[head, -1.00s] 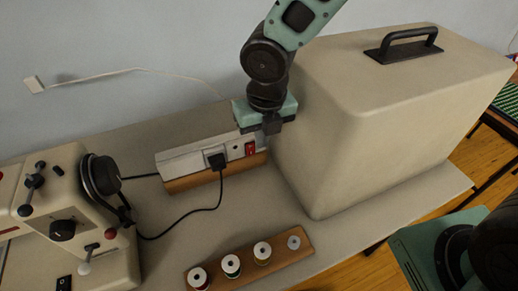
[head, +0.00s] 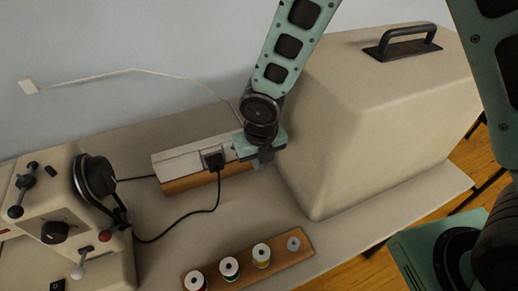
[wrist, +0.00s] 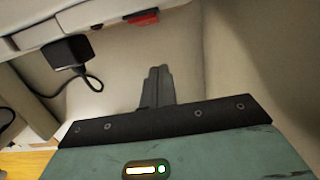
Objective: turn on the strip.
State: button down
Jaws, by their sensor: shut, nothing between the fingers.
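The white power strip (head: 185,163) sits on a wooden block on the table by the wall. A black plug (head: 213,160) is in it. My gripper (head: 265,157) is shut and empty at the strip's right end, covering the red switch in the head view. In the wrist view the strip (wrist: 90,14) runs along the top left, with the red switch (wrist: 143,19) near its end. The shut fingertips (wrist: 158,75) point toward the strip and appear apart from the switch. Whether the switch is on or off cannot be told.
A large beige case (head: 375,110) with a black handle stands close to the right of my gripper. A sewing machine (head: 70,220) stands at the left. A wooden spool holder (head: 290,257) with thread spools lies in front. The black cord (head: 190,212) loops across the table.

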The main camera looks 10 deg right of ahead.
jog(key=shift+w+a+f+p, duration=0.2)
jog(key=shift+w+p, duration=0.15)
jog(key=shift+w, duration=0.65)
jog(key=shift+w+a+f+p, duration=0.15)
jog(key=shift+w+p, duration=0.2)
jog(key=shift+w, duration=0.6)
jog(key=shift+w+a+f, duration=0.1)
jog(key=shift+w, duration=0.2)
jog(key=shift+r+p, duration=0.85)
jog(key=shift+p, duration=0.1)
jog(key=shift+f, duration=0.1)
